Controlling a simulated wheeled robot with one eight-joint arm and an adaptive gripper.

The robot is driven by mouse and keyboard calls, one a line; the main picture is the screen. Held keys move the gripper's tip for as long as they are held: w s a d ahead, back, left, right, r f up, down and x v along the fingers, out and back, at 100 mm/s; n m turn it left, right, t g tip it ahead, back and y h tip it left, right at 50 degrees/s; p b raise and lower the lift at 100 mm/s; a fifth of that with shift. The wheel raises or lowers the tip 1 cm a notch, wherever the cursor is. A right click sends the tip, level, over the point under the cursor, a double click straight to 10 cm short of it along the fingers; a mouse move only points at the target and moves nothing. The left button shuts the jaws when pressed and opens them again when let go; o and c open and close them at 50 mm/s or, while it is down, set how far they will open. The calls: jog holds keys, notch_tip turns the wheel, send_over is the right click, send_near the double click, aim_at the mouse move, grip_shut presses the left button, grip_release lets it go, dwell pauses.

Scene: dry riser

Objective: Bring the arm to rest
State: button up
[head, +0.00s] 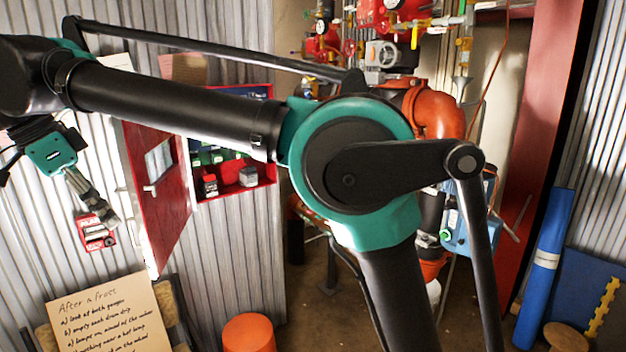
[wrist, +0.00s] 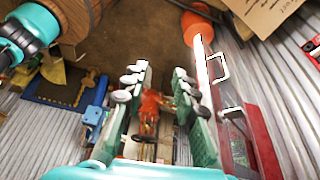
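My arm crosses the head view, with its large teal and black elbow in the middle. My gripper (head: 105,218) hangs at the left of the head view and points down and to the right. In the wrist view its two green fingers with grey pads (wrist: 160,78) stand apart. Nothing is held between them; only the background with orange pipework (wrist: 150,105) shows through the gap. In the head view the gripper is near a small red box (head: 95,235) at the corrugated wall, left of the open cabinet door. I cannot tell whether it touches the box.
A red cabinet (head: 262,183) has its door (head: 158,205) swung open near my gripper; the door shows in the wrist view (wrist: 262,140). A handwritten board (head: 110,318) and orange bucket (head: 248,333) stand below. Red valves and an orange pipe (head: 440,105) are behind my elbow. A blue roll (head: 545,265) stands right.

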jog(key=w+d+f+n+g+y, duration=0.1)
jog(key=w+d+f, duration=0.4)
jog(key=w+d, duration=0.25)
jog(key=w+d+f+n, duration=0.2)
jog(key=w+d+f, duration=0.35)
jog(key=w, duration=0.25)
jog(key=w+d+f+n+y, duration=0.1)
jog(key=w+d+f, duration=0.2)
jog(key=d+f, duration=0.35)
jog(key=w+d+f+n, duration=0.1)
jog(key=w+d+f, duration=0.2)
jog(key=d, duration=0.7)
jog(key=s+d+f+n, duration=0.1)
jog(key=s+d+f, duration=0.3)
jog(key=d+f, duration=0.2)
jog(key=s+d+f+n+t, duration=0.1)
jog(key=s+d+f, duration=0.3)
jog(key=d, duration=0.7)
jog(key=s+d+f+n+t+y, duration=0.1)
jog(key=s+d+f, duration=0.3)
jog(key=d+f, duration=0.4)
jog(key=shift+s+d+f+n, duration=0.25)
jog(key=shift+d+n, duration=0.25)
jog(key=shift+d, duration=0.2)
